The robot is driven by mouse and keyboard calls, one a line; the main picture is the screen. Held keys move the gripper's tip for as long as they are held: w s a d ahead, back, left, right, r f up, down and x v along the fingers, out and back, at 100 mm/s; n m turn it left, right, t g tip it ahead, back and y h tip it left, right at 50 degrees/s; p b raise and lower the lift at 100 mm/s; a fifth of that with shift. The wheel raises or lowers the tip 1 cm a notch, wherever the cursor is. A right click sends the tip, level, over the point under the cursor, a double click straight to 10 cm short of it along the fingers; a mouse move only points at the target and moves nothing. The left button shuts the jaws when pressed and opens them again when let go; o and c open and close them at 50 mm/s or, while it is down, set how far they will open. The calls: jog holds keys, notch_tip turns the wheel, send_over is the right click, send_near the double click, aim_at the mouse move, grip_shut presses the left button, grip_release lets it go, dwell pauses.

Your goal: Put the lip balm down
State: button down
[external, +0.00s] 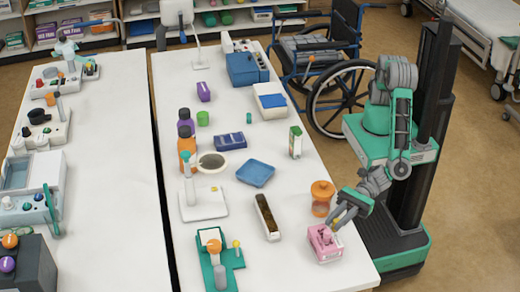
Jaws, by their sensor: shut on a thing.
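My gripper (336,221) is at the end of my arm, low over the right front part of the white table (300,275). It is shut on the lip balm, which is very small here and mostly hidden between the fingers. The gripper is just above and behind a pink box-like holder (325,246), slightly to its right. I cannot tell whether the lip balm touches the holder.
A long dark tray (267,217), a blue tray (255,173) and a teal stand (221,260) lie further left. The table is bare between the teal stand and the pink holder. A wheelchair (335,75) stands behind.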

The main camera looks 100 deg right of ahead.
jog(key=shift+r, duration=0.1)
jog(key=c, duration=1.3)
grip_release()
jog(key=b+v, duration=0.1)
jog(key=v, duration=1.1)
jog(key=shift+b, duration=0.4)
